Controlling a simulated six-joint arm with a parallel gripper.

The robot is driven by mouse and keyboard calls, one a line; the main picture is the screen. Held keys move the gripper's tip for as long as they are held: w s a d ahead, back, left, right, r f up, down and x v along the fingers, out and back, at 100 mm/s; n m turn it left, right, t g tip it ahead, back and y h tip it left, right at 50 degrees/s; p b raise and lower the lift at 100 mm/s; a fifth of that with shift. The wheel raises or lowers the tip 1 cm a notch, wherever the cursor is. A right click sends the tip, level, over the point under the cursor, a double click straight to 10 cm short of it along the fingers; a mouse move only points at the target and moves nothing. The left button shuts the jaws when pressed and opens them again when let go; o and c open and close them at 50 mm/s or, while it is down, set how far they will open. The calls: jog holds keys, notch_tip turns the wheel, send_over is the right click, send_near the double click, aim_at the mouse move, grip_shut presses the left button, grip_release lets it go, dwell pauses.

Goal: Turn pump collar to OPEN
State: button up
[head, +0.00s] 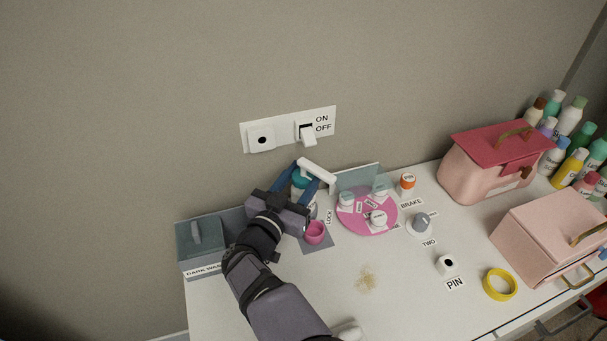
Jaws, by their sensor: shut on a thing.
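The pump stands at the back of the white counter, left of centre, in the head view. Its white spout (317,174) points to the right, and a teal part, which looks like its collar (299,181), shows below. My gripper (298,184) reaches in from the front, with its blue fingers on either side of the teal part, shut on it. A LOCK label (329,217) lies just right of the gripper. No OPEN label is readable, and my gripper hides the pump's lower part.
A pink cup (315,233) stands close right of my gripper. A pink turntable (370,226) with white-topped jars is further right. A dark lidded box (199,241) stands left of my arm. Pink cases (495,165) and bottles fill the right. The counter's front middle is mostly clear.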

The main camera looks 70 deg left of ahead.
aim_at(298, 183)
dwell(0.3)
jog(key=o, duration=1.5)
jog(key=shift+b+v, duration=0.65)
jog(key=shift+v, duration=3)
jog(key=shift+r, duration=0.1)
jog(key=shift+c, duration=0.6)
